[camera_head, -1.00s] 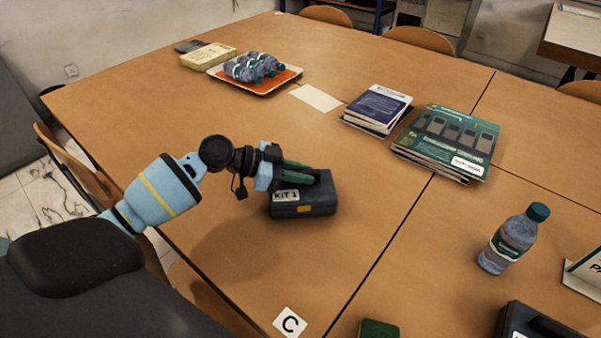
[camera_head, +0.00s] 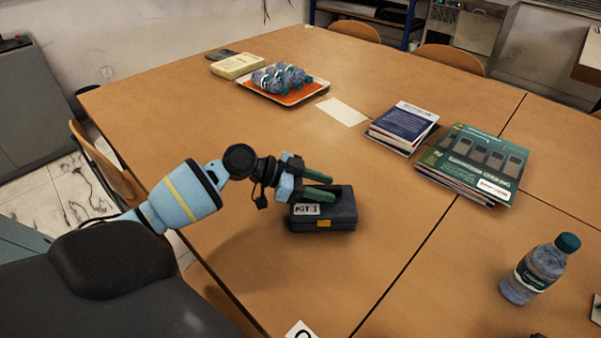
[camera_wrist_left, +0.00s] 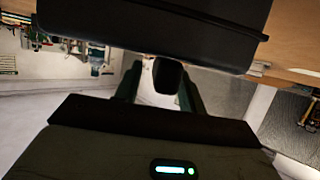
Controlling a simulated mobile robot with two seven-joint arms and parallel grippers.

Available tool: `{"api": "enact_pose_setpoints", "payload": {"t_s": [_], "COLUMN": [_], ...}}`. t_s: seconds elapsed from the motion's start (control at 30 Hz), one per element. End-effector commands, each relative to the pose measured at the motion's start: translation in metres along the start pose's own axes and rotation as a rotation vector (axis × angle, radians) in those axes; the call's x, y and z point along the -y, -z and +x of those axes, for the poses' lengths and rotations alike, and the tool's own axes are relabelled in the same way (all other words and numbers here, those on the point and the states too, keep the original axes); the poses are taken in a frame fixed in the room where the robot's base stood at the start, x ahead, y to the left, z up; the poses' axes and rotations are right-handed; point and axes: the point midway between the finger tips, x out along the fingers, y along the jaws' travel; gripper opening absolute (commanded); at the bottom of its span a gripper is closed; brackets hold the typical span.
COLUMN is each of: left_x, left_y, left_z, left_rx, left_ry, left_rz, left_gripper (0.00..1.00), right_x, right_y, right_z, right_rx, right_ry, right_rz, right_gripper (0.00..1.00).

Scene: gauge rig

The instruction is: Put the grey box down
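The grey box (camera_head: 322,218), a dark case with a "KIT 1" label and a yellow latch, looks to rest flat on the wooden table (camera_head: 385,225). My left gripper (camera_head: 326,188) is over its top, with its green fingers spread apart. In the left wrist view the box (camera_wrist_left: 150,35) fills the top of the picture. Its dark handle (camera_wrist_left: 168,76) sits between the two fingers of the left gripper (camera_wrist_left: 160,92), with a gap on each side. My right gripper is not in view.
A water bottle (camera_head: 540,268) stands to the right. Magazines (camera_head: 475,160) and books (camera_head: 403,125) lie beyond the box. A tray with bottles (camera_head: 290,98), a yellowish block (camera_head: 238,66) and a paper sheet (camera_head: 342,111) are farther back. The table around the box is clear.

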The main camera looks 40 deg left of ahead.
Motion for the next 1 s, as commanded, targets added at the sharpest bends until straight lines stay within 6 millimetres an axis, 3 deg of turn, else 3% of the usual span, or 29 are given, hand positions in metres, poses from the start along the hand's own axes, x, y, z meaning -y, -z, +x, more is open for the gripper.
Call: {"api": "enact_pose_setpoints", "payload": {"t_s": [0.5,0.7,1.0], "left_x": [0.000,0.000,0.000], "left_y": [-0.003,-0.001,-0.001], "left_z": [-0.094,-0.112,-0.116], "left_rx": [0.005,0.003,0.001], "left_ry": [0.000,0.000,-0.001], "left_rz": [-0.003,0.000,0.000], "left_gripper": [0.40,0.40,0.40], "right_x": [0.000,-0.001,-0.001], "right_y": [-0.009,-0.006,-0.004], "right_z": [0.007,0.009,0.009], "right_rx": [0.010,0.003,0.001], "right_ry": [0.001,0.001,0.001], "right_rz": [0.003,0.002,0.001], "right_gripper": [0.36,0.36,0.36]}}
